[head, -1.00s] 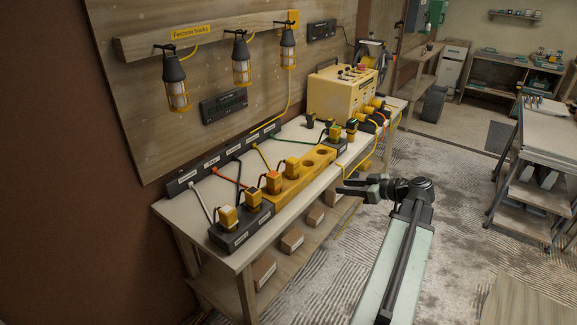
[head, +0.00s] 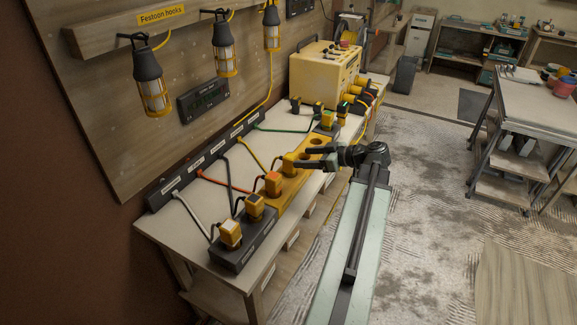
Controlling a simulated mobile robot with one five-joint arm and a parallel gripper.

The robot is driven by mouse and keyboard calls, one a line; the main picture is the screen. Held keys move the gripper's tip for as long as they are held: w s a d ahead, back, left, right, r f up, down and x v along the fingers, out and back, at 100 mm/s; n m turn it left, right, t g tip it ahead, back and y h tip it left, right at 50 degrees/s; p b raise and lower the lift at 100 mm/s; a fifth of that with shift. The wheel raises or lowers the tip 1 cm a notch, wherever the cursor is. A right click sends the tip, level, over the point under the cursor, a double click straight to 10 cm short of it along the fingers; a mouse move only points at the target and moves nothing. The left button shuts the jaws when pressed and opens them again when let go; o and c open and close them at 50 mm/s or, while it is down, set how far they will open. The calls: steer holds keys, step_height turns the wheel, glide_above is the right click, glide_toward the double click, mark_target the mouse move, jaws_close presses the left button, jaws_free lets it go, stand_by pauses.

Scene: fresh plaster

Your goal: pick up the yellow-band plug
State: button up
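The yellow-band plug (head: 289,162) appears to be the one on the yellow cable. It stands upright in the yellow block (head: 315,153), fourth in the row from the near end. Its band is too small to make out. My gripper (head: 303,158) is open, its two fingers pointing left at the plug from the right. The fingertips are right beside the plug or overlap it in view; I cannot tell whether they touch it. Nothing is seen held.
An orange-banded plug (head: 272,183) stands just nearer in the row. Two more plugs stand in the dark block (head: 245,246). Empty round holes lie behind my gripper. A yellow power box (head: 325,73) stands at the back. Festoon lamps (head: 152,88) hang over the bench.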

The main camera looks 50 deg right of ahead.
mark_target(292, 156)
steer(key=shift+b+x, duration=0.55)
steer(key=shift+x, duration=0.6)
steer(key=x, duration=0.1)
steer(key=b+x, duration=0.1)
steer(key=x, duration=0.3)
steer(key=shift+w+d+b, duration=0.15)
steer(key=shift+d+b, duration=0.15)
steer(key=shift+r, duration=0.15)
jaws_close()
